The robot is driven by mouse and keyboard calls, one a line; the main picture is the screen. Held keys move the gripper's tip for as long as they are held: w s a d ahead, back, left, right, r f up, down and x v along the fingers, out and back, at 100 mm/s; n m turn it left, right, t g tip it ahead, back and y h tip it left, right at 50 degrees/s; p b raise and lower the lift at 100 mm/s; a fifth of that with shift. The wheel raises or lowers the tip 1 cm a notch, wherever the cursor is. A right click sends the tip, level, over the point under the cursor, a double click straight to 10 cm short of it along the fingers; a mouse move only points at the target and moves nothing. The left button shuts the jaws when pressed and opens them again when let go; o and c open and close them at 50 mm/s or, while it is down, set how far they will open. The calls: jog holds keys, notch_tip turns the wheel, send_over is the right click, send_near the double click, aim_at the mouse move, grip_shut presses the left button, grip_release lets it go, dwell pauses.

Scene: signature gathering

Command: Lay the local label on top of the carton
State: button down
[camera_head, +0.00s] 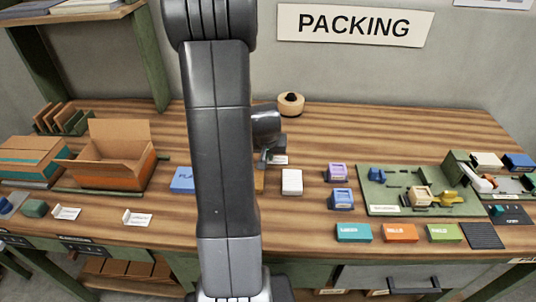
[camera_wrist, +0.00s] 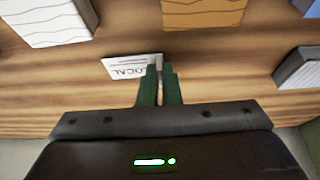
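The local label is a small white card (camera_wrist: 128,68) printed LOCAL, upside down in the wrist view. In the head view it shows as a small white patch (camera_head: 279,160) beside my gripper (camera_head: 264,158). My gripper's green fingers (camera_wrist: 160,68) are close together at the label's right end in the wrist view, with a thin gap between them. I cannot tell whether they grip it or whether it touches the table. An open cardboard carton (camera_head: 112,150) stands at the left, and a closed carton with a teal band (camera_head: 28,157) is beside it. Which carton the task means is unclear.
A white box (camera_head: 292,182) and an orange-brown block (camera_wrist: 205,12) are near my gripper. A blue item (camera_head: 183,180) is partly hidden by my arm. A tape roll (camera_head: 290,104) stands at the back. Purple and blue boxes and a green tray (camera_head: 385,210) are at the right.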

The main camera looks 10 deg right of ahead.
jog(key=c, duration=2.1)
grip_release()
jog(key=shift+f, duration=0.15)
jog(key=o, duration=0.5)
